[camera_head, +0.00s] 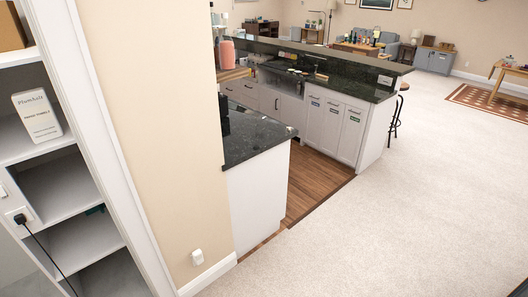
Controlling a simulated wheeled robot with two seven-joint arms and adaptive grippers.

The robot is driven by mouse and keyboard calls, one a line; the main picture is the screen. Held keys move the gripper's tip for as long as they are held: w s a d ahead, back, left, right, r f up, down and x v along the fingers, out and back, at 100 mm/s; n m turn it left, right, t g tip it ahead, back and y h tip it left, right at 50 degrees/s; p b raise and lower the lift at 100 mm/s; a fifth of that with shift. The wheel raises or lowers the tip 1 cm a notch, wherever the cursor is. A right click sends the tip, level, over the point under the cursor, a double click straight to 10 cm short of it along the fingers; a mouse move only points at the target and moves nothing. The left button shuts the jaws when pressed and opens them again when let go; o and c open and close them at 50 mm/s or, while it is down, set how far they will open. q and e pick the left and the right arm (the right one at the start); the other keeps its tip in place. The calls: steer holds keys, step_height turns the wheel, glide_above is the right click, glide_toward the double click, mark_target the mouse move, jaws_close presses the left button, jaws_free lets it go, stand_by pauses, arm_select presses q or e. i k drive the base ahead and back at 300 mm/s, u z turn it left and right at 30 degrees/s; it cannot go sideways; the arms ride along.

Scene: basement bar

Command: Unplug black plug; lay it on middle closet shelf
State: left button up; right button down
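The black plug (20,219) sits in a white outlet plate (29,213) at the far left of the head view. Its black cord (46,253) runs down to the right, across the front of the shelves, and out of the bottom of the picture. The white closet shelves (84,240) stand at the left edge, stacked one above another. The shelf compartment just right of the plug looks empty on its visible part (55,188). Neither of my grippers is in view.
A white labelled box (37,116) stands on a higher shelf, with a cardboard box (10,27) above it. A dark green item (95,210) shows partly at a lower shelf. A beige wall (165,130) separates the closet from the bar counter (255,135). Open carpet (400,200) lies right.

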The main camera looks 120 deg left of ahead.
mark_target(21, 219)
steer(key=u, duration=5.25)
steer(key=i, duration=0.3)
steer(key=z, duration=0.8)
steer(key=i, duration=1.35)
steer(key=u, duration=0.9)
steer(key=i, duration=0.45)
steer(key=u, duration=0.5)
